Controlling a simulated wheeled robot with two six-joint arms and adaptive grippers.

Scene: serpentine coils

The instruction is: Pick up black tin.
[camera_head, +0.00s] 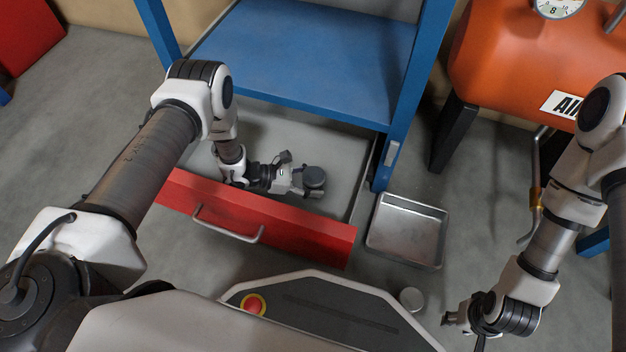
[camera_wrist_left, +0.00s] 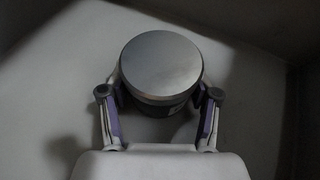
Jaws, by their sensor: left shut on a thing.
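The black tin (camera_head: 314,177) is a short dark cylinder inside the open drawer. In the left wrist view the tin (camera_wrist_left: 161,65) shows a flat grey top and a darker side. My left gripper (camera_head: 301,183) reaches into the drawer and is shut on the tin. In the left wrist view its two fingers (camera_wrist_left: 160,100) press the tin from both sides. I cannot tell whether the tin touches the drawer floor. My right gripper (camera_head: 458,318) is at the lower right, away from the drawer, and its jaws are not clear.
The drawer has a red front (camera_head: 285,232) with a handle, under a blue shelf unit (camera_head: 310,60). A metal tray (camera_head: 408,232) lies on the floor to the right. An orange air tank (camera_head: 520,60) stands at the upper right.

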